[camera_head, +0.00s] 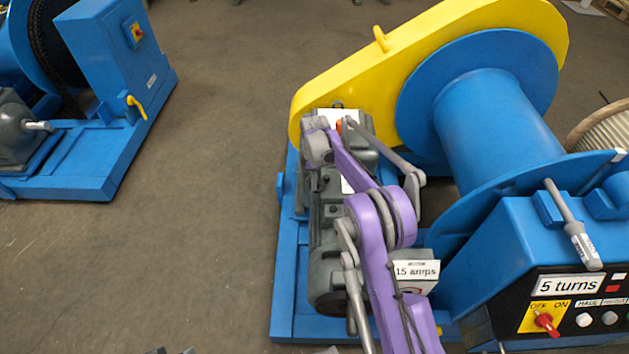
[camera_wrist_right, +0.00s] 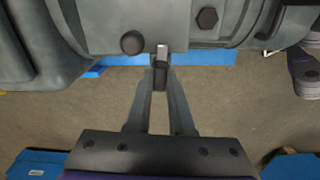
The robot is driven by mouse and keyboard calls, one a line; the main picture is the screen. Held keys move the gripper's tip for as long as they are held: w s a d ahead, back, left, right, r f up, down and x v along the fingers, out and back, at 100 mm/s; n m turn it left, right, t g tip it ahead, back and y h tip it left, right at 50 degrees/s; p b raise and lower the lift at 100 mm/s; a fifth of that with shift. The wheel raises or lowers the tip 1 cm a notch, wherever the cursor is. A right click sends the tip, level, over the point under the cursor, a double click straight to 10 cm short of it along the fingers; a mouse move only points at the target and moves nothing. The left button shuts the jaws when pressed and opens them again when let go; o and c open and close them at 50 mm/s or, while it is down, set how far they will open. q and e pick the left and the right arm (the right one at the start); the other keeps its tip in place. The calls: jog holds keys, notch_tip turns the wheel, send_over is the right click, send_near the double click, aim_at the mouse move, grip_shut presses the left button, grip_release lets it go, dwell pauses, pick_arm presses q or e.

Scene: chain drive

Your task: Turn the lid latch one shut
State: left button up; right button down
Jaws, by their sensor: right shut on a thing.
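In the wrist view my right gripper (camera_wrist_right: 160,84) is shut on a small dark latch lever (camera_wrist_right: 161,64) with a pale metal end. The lever hangs at the edge of a grey cast housing (camera_wrist_right: 95,28) with dark round bolts. In the head view my purple right arm reaches over the grey motor and gearbox unit (camera_head: 327,235) beside the yellow chain guard (camera_head: 345,88). The arm's grey end links hide the fingertips and the latch there. I cannot tell the latch's exact angle. My left gripper is not in view.
A blue winch drum (camera_head: 495,115) stands behind. A control box (camera_head: 585,255) with a red switch and a "5 turns" label is at right. A "15 amps" label (camera_head: 416,269) sits near my arm. Another blue machine (camera_head: 95,150) is at left, with bare floor (camera_head: 215,190) between.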

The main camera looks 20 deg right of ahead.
jog(key=shift+n, duration=0.6)
jog(key=c, duration=0.8)
grip_release()
notch_tip(320, 180, up, 11)
jog(key=p, duration=0.1)
jog(key=shift+p, duration=0.35)
jog(key=shift+f, duration=0.1)
